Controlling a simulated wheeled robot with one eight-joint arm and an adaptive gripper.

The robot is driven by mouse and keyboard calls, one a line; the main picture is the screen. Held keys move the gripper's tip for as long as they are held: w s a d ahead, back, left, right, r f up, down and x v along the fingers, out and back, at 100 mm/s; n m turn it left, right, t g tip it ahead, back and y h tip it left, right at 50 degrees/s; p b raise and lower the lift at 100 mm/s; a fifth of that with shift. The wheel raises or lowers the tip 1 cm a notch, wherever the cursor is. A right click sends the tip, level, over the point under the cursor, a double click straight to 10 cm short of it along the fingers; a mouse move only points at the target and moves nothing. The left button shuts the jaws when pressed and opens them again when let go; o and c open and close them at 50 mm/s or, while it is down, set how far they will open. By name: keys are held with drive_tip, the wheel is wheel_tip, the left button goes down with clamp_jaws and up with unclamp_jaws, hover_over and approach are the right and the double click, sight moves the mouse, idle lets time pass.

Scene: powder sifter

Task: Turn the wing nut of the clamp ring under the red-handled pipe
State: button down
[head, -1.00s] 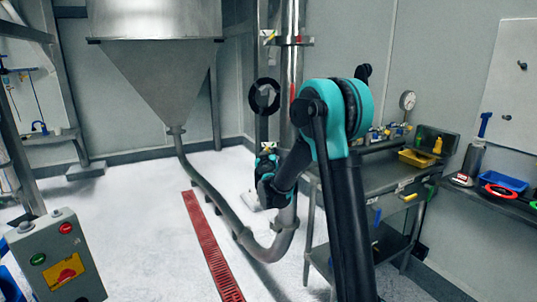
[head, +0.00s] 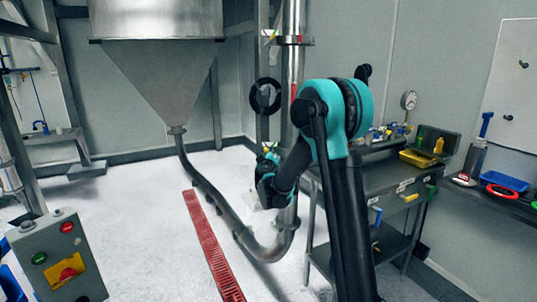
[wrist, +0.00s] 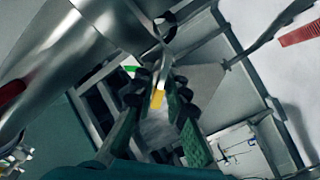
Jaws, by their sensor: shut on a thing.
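The steel pipe with a red handle (head: 293,92) stands upright behind my arm in the head view. The pipe and its red handle (wrist: 10,92) fill the upper left of the wrist view. My gripper (head: 268,158) is at the left side of the pipe, below the handle. In the wrist view my gripper (wrist: 160,80) has its dark fingertips close together on a small metal piece, seemingly the wing nut (wrist: 163,62). A yellow patch shows between the fingers; I cannot tell what it belongs to. My arm and fingers hide most of the clamp ring.
A steel hopper (head: 155,65) and its curved hose (head: 205,190) are at the left. A red floor drain (head: 212,250) runs below. A grey control box (head: 55,255) stands at front left. A steel cart (head: 390,180) with tools is close on the right of my arm. White floor is clear at left.

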drive_tip(key=c, duration=1.7)
unclamp_jaws()
drive_tip(key=s, duration=0.8)
drive_tip(key=s+a, duration=0.1)
drive_tip(key=s, duration=0.3)
drive_tip(key=shift+d, duration=0.1)
